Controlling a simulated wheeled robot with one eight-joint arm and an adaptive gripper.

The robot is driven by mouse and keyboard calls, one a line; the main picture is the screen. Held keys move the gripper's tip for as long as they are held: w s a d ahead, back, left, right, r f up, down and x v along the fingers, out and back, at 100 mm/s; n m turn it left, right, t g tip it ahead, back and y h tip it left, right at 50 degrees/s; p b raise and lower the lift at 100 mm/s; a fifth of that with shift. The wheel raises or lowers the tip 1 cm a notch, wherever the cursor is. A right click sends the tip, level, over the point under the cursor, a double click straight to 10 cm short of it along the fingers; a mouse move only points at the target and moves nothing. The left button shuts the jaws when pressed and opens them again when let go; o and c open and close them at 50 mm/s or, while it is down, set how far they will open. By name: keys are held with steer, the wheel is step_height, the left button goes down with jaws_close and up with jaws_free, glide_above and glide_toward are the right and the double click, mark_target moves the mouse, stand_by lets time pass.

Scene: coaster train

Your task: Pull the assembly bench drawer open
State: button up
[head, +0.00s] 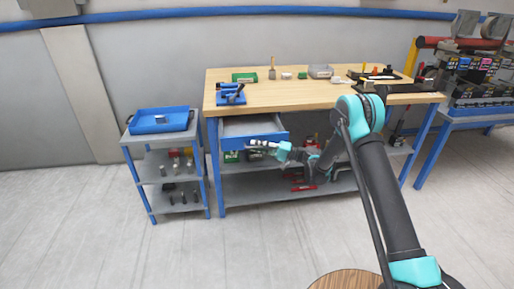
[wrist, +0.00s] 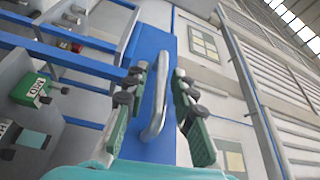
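The assembly bench (head: 290,95) has a wooden top and blue legs. Its grey drawer (head: 248,126) with a blue front stands partly pulled out at the bench's left end, and its inside shows from above. My gripper (head: 262,146) is at the drawer front. In the wrist view, the silver bar handle (wrist: 155,118) on the blue drawer front (wrist: 150,62) lies between the two fingers of my gripper (wrist: 160,88). The fingers are spread, with gaps visible beside the handle. Whether a fingertip touches the handle's far end is unclear.
A small shelf cart (head: 160,160) with a blue tray (head: 160,121) stands close to the left of the bench. Tools and small parts lie on the bench top. A lower shelf (head: 250,187) runs under the drawer. The floor in front is clear, except a round wooden top (head: 345,280) near me.

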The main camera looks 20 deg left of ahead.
stand_by(0.3)
steer(key=w+d, duration=0.2)
steer(key=d, duration=0.9)
steer(key=shift+d+f, duration=0.35)
steer(key=shift+f, duration=0.1)
steer(key=s+d+r+m+t+h, duration=0.15)
steer(key=s+d+r+h, duration=0.25)
steer(key=d, duration=0.5)
steer(key=s+d+r+m+t+h, duration=0.1)
steer(key=s+d+r+t+h, duration=0.3)
steer(key=d, duration=0.5)
steer(key=s+d+f+t+h, duration=0.1)
steer(key=s+d+h, duration=0.4)
steer(key=s+d, duration=0.6)
steer(key=s+d+f+m+h, duration=0.1)
steer(key=s+d+f+h, duration=0.2)
steer(key=s+d, duration=0.8)
steer(key=d+h, duration=0.2)
steer(key=d, duration=0.2)
steer(key=shift+s+d+t+h, duration=0.25)
steer(key=shift+d+t+h, duration=0.05)
steer(key=shift+t, duration=0.05)
